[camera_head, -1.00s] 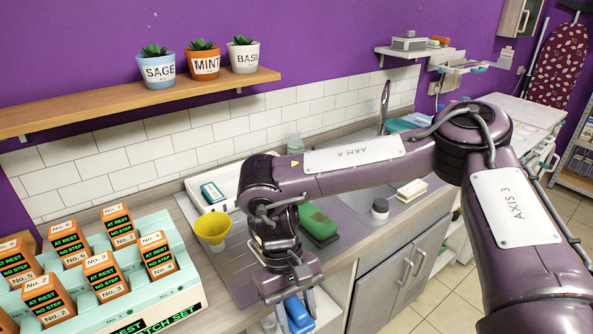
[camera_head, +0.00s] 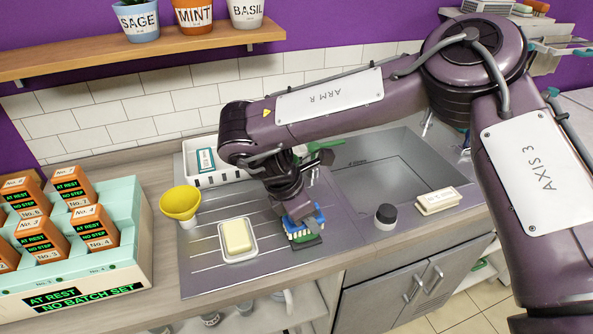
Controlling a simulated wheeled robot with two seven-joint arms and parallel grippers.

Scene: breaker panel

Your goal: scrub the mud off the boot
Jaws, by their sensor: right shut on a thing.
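My right gripper (camera_head: 298,212) is over the drainboard, pointing down and shut on a blue brush (camera_head: 305,222) with pale bristles underneath. Mud on the boot cannot be made out. My left gripper is not in view.
A dish with yellow soap (camera_head: 237,236) and a yellow funnel-like cup (camera_head: 180,203) stand left of the brush. A dark-lidded jar (camera_head: 385,216) and a pale block (camera_head: 437,200) stand right, by the sink basin (camera_head: 385,165). A white tray (camera_head: 212,172) is behind.

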